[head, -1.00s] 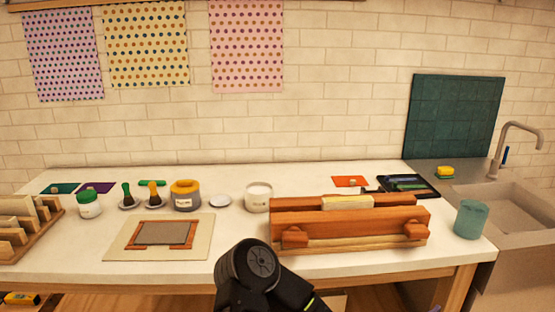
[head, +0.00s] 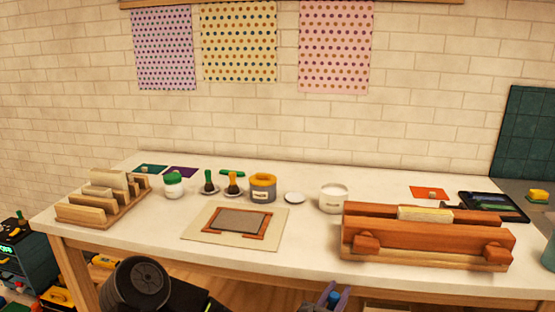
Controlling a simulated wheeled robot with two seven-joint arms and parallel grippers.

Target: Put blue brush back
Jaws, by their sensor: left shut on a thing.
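My left gripper (head: 333,299) shows at the bottom edge, in front of the table. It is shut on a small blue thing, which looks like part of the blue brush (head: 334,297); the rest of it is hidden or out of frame. A green brush (head: 209,181) and a yellow brush (head: 233,184) stand upright on small white dishes on the table. An empty white dish (head: 294,197) lies to their right, between the yellow-lidded grey jar and a white pot. My right gripper is not in view.
A grey jar (head: 263,189), a white pot (head: 334,198) and a green-lidded jar (head: 173,185) stand along the table. A framed screen (head: 238,222) lies on a board in front. A wooden rack (head: 98,200) is at left, a large wooden press (head: 428,240) at right.

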